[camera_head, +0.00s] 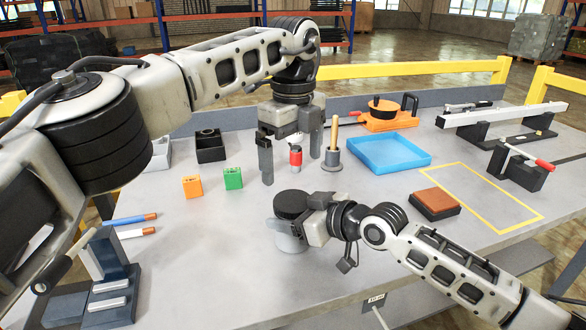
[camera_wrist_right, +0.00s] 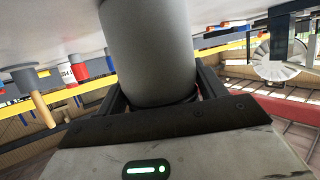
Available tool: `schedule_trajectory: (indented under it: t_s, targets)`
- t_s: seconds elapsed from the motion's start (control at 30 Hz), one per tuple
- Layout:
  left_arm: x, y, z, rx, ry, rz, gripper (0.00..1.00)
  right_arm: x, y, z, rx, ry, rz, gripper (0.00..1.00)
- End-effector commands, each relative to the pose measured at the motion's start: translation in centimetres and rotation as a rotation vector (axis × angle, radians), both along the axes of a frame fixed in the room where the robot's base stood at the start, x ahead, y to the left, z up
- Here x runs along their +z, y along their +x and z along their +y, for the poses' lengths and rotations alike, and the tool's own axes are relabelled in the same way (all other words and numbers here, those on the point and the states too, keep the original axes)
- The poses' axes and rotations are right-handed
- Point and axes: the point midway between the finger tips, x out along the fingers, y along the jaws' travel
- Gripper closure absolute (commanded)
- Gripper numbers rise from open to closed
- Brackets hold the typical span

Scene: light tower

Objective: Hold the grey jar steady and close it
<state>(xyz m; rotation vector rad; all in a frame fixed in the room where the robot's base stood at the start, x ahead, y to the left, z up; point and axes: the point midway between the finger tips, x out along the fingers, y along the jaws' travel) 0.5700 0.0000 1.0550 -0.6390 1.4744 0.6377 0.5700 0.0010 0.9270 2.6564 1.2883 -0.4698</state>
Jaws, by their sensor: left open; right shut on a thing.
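The grey jar (camera_head: 287,238) stands near the front middle of the table. A round black lid (camera_head: 291,203) sits on top of it; I cannot tell how tightly. My right gripper (camera_head: 300,228) is closed around the jar from the right.
Orange (camera_head: 192,187) and green (camera_head: 233,178) blocks lie left of the jar. A grey holder with a wooden handle (camera_head: 332,155) and a blue tray (camera_head: 388,154) are behind. A brown-topped block (camera_head: 434,202) is to the right.

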Motion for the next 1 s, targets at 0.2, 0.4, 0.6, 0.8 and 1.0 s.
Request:
schedule_trajectory:
  t_s: [0.2, 0.4, 0.6, 0.8, 1.0]
  targets:
    - [3.4, 0.0, 0.0, 0.002, 0.001, -0.002, 0.00, 0.0, 0.0, 0.0, 0.000, 0.001, -0.001, 0.94]
    - [4.4, 0.0, 0.0, 0.001, 0.000, 0.000, 0.00, 0.0, 0.0, 0.0, 0.000, 0.001, -0.001, 0.94]
    - [4.4, 0.0, 0.0, 0.000, 0.000, 0.001, 0.00, 0.0, 0.0, 0.0, 0.000, 0.001, -0.001, 0.94]
    - [4.4, 0.0, 0.0, 0.001, 0.001, 0.001, 0.00, 0.0, 0.0, 0.0, 0.000, 0.001, -0.001, 0.05]
    - [4.4, 0.0, 0.0, 0.001, 0.001, 0.001, 0.00, 0.0, -0.1, -0.1, 0.000, 0.000, 0.000, 0.05]
